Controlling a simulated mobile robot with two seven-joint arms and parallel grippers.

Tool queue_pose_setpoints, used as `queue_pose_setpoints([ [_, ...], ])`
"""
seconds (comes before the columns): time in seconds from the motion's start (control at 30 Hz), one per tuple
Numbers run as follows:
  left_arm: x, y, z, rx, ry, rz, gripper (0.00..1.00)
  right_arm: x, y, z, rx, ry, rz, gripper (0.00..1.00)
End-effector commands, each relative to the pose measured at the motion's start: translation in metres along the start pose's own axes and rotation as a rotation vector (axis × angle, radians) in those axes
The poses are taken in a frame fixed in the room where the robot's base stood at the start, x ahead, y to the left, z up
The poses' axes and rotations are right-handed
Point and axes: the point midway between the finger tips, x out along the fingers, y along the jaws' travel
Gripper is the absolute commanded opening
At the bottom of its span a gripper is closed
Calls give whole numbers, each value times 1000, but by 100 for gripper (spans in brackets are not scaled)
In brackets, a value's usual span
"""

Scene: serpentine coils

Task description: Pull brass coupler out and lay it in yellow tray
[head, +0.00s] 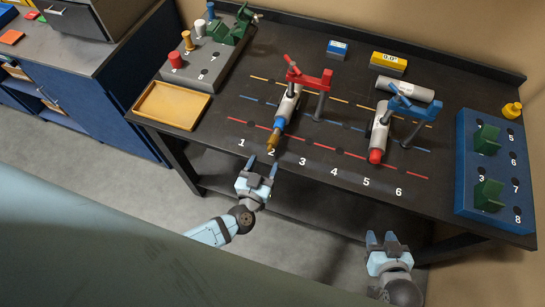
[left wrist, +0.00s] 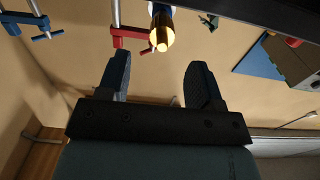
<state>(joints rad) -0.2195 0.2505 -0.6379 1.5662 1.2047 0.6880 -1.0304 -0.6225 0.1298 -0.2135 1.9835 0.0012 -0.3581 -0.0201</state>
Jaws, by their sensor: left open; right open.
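The brass coupler (head: 273,140) is at the near end of a grey cylinder (head: 288,101) with a blue band, held on the table under a red clamp (head: 310,78). It points toward the table's front edge by number 2. The yellow tray (head: 172,105) lies empty at the table's left front. My left gripper (head: 262,166) is open and empty, just short of the coupler, fingers pointing toward it. In the left wrist view the coupler's round end (left wrist: 162,40) shows beyond and between the open fingers (left wrist: 158,70), not touching them. My right gripper (head: 381,240) is open and empty, off the front edge.
A second grey cylinder with a red tip (head: 376,156) sits under a blue clamp (head: 416,110). A grey rack (head: 205,65) with coloured pegs stands behind the tray. A blue block with green holders (head: 468,170) is at the right. A loose grey cylinder (head: 405,88) lies behind.

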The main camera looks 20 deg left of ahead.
Motion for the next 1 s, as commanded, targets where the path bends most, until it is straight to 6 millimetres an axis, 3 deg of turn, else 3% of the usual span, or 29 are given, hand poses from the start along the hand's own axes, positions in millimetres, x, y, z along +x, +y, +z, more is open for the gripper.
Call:
queue_pose_setpoints([
  [0.17,20,-1,3,2,1,-8,60,4,-1,9,2,-3,-1,43],
  [0.33,52,-1,4,2,2,-7,60,10,-5,22,7,-10,-8,43],
  [0.53,81,-1,0,2,0,-8,60,5,-4,10,5,-4,-7,43],
  [1.0,90,-1,1,2,-1,-6,60,6,-2,8,1,0,-5,43],
])
